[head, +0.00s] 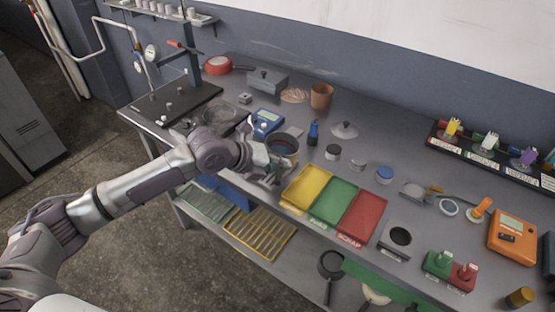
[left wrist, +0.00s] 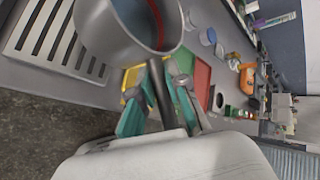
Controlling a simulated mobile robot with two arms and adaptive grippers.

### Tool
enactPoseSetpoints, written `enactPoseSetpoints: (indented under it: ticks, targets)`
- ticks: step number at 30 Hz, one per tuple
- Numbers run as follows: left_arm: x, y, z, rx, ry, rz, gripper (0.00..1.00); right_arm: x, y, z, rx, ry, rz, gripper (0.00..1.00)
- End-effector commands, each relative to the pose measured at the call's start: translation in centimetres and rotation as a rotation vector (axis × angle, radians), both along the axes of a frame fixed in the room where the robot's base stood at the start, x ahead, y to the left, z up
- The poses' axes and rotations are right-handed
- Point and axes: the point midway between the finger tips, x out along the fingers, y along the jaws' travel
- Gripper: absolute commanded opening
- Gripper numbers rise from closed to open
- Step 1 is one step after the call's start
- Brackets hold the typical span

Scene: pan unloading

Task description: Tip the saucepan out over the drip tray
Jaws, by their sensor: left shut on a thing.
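The saucepan (head: 284,145) is a grey metal pan with a dark inside, held at the bench's front edge, left of the yellow tray. It fills the top of the left wrist view (left wrist: 105,25), with a red line inside its rim. My left gripper (head: 268,168) is shut on the pan's handle, which lies between the teal fingers (left wrist: 160,100). A pale slotted tray, which looks like the drip tray (left wrist: 62,42), lies left of the pan in the left wrist view; in the head view my arm seems to hide it. Contents of the pan cannot be made out. My right gripper is out of view.
Yellow (head: 305,190), green (head: 335,203) and red (head: 362,215) trays lie right of the pan. A blue scale (head: 266,122) and a brown pot (head: 321,96) stand behind. Racks, one yellow (head: 258,233), are on the lower shelf. A blue bottle (head: 313,133) stands nearby.

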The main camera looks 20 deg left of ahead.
Motion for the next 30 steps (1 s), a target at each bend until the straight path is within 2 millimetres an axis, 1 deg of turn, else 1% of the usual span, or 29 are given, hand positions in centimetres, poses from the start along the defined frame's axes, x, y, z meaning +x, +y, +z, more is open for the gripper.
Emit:
enactPoseSetpoints:
  ticks: [1,8,12,30]
  targets:
    - [0.1,-0.2,0.5,0.016,-0.001,-0.001,0.0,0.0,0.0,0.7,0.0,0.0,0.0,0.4]
    - [0.2,-0.7,0.4,0.129,0.019,-0.001,0.0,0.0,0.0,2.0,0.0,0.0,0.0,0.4]
    - [0.3,-1.3,0.4,0.233,0.034,-0.002,0.0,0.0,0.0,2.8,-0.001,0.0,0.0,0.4]
    - [0.4,-1.9,0.2,0.399,0.067,0.0,0.0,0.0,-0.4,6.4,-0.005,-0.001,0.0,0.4]
